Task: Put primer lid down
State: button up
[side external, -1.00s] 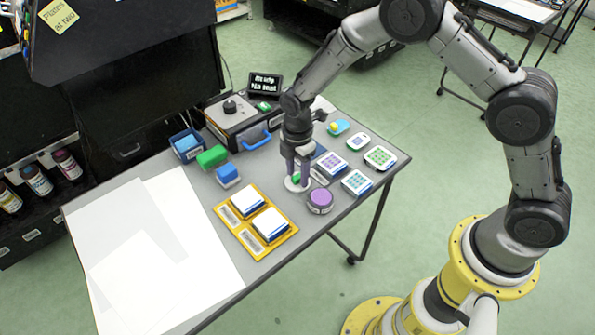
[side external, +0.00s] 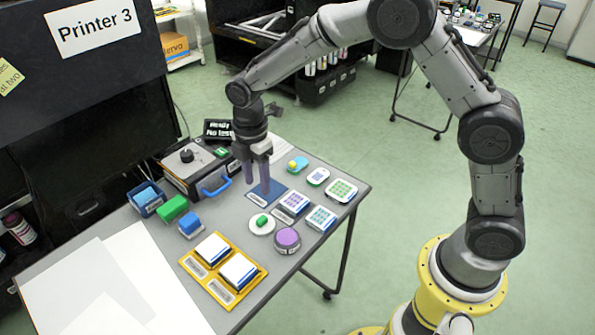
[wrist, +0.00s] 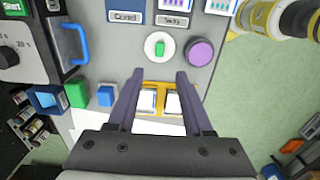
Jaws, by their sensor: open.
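A white round lid with a green knob (side external: 262,223) lies flat on the grey table; I take it to be the primer lid. It also shows in the wrist view (wrist: 150,52), beyond my fingertips. A round jar with a purple top (side external: 287,238) stands just right of it, apart from it; the jar also shows in the wrist view (wrist: 200,52). My gripper (side external: 259,188) is open and empty, above the table and apart from the lid. Its two fingers (wrist: 160,74) are spread with nothing between them.
A yellow tray (side external: 197,268) with two white-topped blocks lies in front. Blue and green blocks (side external: 173,208) sit left, near a machine with a blue handle (side external: 216,187). Patterned well plates (side external: 320,218) stand right. White sheets (side external: 145,270) cover the table's left end.

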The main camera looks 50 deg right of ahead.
jog(key=s+d+r+m+t, duration=0.1)
jog(key=s+d+r+m, duration=0.3)
jog(key=r, duration=0.3)
jog(key=s+d+r+m+t, duration=0.1)
jog(key=s+d+r+m, duration=0.1)
jog(key=s+r+m, duration=0.35)
jog(key=s+d+r+m+t, duration=0.1)
jog(key=s+m, duration=0.3)
jog(key=s, duration=0.5)
jog(key=s+d+r+m+t, duration=0.2)
jog(key=s+d+m, duration=0.2)
jog(key=s, duration=0.5)
jog(key=shift+s+r+t, duration=0.3)
jog(key=shift+r, duration=0.05)
